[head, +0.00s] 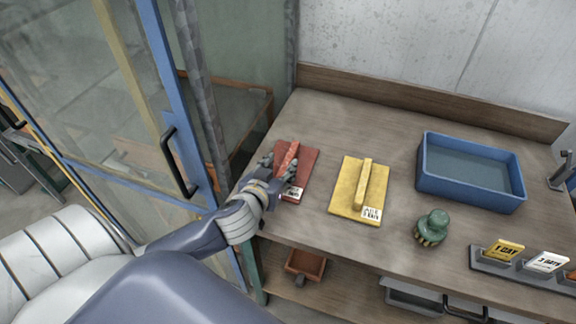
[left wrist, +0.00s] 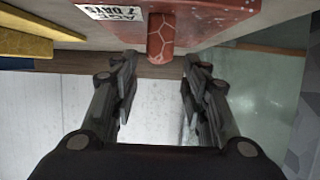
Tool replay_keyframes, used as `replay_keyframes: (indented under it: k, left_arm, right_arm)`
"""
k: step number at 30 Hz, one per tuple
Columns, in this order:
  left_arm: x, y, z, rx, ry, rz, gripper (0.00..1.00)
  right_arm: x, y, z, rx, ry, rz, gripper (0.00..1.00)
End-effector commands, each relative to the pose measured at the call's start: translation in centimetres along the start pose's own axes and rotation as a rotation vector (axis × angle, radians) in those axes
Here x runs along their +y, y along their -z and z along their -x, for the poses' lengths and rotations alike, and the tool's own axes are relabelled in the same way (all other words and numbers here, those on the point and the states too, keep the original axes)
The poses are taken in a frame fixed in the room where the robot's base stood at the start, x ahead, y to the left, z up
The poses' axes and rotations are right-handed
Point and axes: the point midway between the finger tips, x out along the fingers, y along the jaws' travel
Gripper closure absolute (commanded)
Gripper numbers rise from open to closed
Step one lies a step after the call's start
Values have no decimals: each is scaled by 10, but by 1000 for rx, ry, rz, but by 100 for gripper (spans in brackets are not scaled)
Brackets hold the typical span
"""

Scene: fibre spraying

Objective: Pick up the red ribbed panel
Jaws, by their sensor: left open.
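The red ribbed panel (head: 308,169) lies flat near the left end of the workbench, with a raised rib along it and a white label at its near edge. My left gripper (head: 281,162) is at the panel's left side, partly covering it. In the left wrist view the red panel (left wrist: 215,18) spans the top, its label reading "7 DAYS". The rib's end (left wrist: 161,36) lines up with the gap between the open fingers of my left gripper (left wrist: 159,66). Nothing is held. Whether the fingers touch the rib is unclear.
A yellow ribbed panel (head: 347,194) lies right of the red one. A blue tray (head: 472,196), a green knob-like tool (head: 431,228) and a rack of day cards (head: 507,262) sit further right on the workbench (head: 385,128). A blue-framed glass door (head: 160,75) stands close on the left.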

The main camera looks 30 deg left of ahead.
Motion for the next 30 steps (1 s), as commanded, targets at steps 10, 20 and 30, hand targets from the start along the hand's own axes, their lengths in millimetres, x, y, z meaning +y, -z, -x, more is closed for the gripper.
replay_keyframes:
  k: [10,20,30]
  left_arm:
    - [2,-3,-40,0,1,-3,58]
    - [3,-5,-47,-1,-1,-1,58]
    - [2,-5,-47,-2,0,-1,100]
  right_arm:
    - [0,0,13,-2,0,0,27]
    - [0,0,13,-1,0,0,27]
    - [0,0,13,-1,1,0,27]
